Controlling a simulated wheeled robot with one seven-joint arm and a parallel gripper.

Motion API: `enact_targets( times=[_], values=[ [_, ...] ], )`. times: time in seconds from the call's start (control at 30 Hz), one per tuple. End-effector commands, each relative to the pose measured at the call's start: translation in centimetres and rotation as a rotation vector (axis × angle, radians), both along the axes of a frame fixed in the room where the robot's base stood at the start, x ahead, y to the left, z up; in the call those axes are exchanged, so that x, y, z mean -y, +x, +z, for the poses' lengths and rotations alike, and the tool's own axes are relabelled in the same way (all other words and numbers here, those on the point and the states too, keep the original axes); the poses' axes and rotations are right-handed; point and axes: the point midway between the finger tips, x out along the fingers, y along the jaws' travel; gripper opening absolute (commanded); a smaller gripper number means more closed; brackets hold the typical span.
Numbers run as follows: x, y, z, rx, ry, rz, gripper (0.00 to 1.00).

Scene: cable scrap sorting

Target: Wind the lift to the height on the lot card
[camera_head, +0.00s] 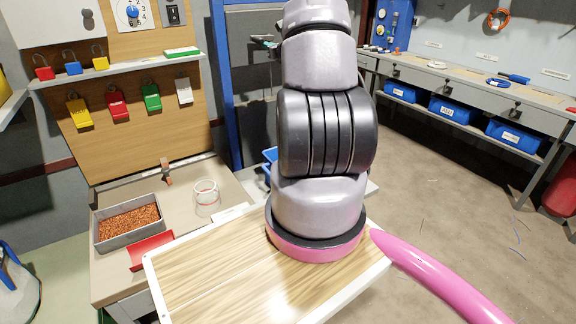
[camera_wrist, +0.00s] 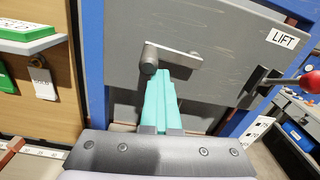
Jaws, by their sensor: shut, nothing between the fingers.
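In the wrist view my gripper (camera_wrist: 160,80) is shut and empty, its teal fingers together. The tips point at a grey panel (camera_wrist: 225,50) and overlap the lower edge of a grey lever (camera_wrist: 172,57); I cannot tell whether they touch it. A white LIFT label (camera_wrist: 284,38) is at the panel's upper right. Right of the fingers, a dark crank arm (camera_wrist: 262,84) carries a red knob (camera_wrist: 309,82), apart from my gripper. A white card with dark marks (camera_wrist: 256,134) hangs below it; I cannot tell whether it is the lot card. In the head view my arm hides the gripper.
A blue upright (camera_head: 229,90) stands behind my arm. Left are a bench with a tray of copper granules (camera_head: 128,223), a glass jar (camera_head: 206,192), a red scoop (camera_head: 151,251), coloured tags and a numbered dial (camera_head: 133,12). Right is a long workbench (camera_head: 440,77); the floor before it is mostly clear.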

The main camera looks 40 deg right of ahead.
Motion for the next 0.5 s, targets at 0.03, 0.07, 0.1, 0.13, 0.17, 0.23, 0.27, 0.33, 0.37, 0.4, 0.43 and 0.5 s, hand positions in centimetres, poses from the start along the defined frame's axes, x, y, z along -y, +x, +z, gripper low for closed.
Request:
enact_targets(
  times=[0.03, 0.07, 0.1, 0.13, 0.17, 0.23, 0.27, 0.33, 0.37, 0.4, 0.43, 0.5],
  values=[
    [-2.1, 0.5, 0.8, 0.000, 0.001, 0.042, 0.00],
    [-2.0, 0.5, 1.2, 0.001, 0.001, 0.042, 0.00],
    [-1.9, 0.5, 1.7, 0.003, 0.002, 0.042, 0.00],
    [-1.8, 0.5, 2.2, 0.002, 0.001, 0.042, 0.00],
    [-1.8, 0.5, 2.6, 0.005, 0.001, 0.041, 0.00],
    [-1.4, 0.5, 3.5, 0.007, 0.000, 0.040, 0.00],
    [-1.2, 0.5, 4.0, 0.009, 0.001, 0.040, 0.00],
    [-0.8, 0.6, 5.0, 0.013, -0.001, 0.040, 0.00],
    [-0.6, 0.6, 5.4, 0.015, -0.001, 0.039, 0.00],
    [-0.2, 0.6, 5.8, 0.015, 0.000, 0.039, 0.00],
    [0.1, 0.6, 6.1, 0.016, -0.001, 0.040, 0.00],
    [0.7, 0.6, 7.0, 0.020, 0.000, 0.039, 0.00]
  ],
)
